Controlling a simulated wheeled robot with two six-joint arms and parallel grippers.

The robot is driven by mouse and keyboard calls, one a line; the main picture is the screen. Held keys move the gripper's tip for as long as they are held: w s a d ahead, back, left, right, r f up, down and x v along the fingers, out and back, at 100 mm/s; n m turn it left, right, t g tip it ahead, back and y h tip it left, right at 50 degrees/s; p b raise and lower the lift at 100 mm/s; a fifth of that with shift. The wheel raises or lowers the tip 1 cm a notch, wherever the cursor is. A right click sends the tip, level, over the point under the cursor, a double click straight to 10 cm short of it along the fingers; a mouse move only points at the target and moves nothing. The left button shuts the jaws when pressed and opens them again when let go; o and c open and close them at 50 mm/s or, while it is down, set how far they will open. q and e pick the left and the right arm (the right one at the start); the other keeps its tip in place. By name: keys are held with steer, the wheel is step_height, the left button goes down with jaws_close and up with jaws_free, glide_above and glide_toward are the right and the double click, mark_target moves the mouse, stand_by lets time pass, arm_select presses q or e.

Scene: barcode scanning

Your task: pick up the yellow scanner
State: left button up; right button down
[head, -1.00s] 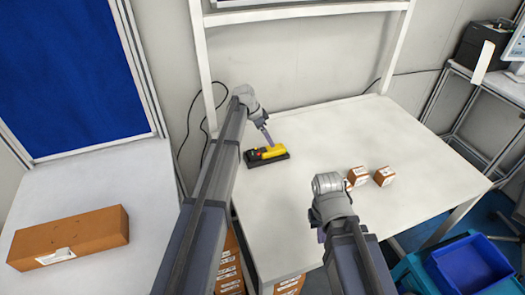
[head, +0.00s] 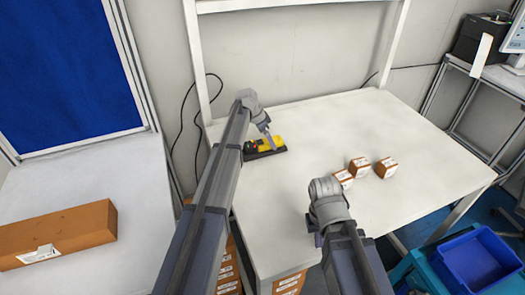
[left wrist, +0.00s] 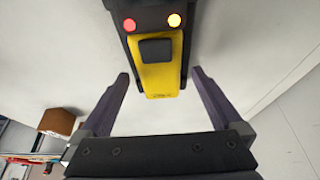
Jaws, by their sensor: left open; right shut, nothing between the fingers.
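The yellow scanner (head: 261,144) lies in a black holder (head: 280,151) on the white table, near its back left. In the left wrist view the yellow scanner (left wrist: 160,76) shows its yellow body with a dark square patch, and red and yellow round lights sit on the black part above it. My left gripper (head: 270,146) is at the scanner's right part in the head view. In the left wrist view its open fingers (left wrist: 160,75) are spread to either side of the scanner's near end, with gaps visible. My right gripper (head: 318,239) is shut and empty over the table's front, mostly hidden by its wrist.
Three small orange-and-white boxes (head: 386,167) stand on the table (head: 420,140) right of the scanner. A long brown box (head: 60,233) lies on the left table. A blue bin (head: 475,265) is at the lower right. The table's middle is clear.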

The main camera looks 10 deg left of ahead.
arm_select(q)
steer(key=shift+d+f, duration=0.1)
steer(key=shift+f, duration=0.05)
steer(key=shift+c, duration=0.6)
jaws_close()
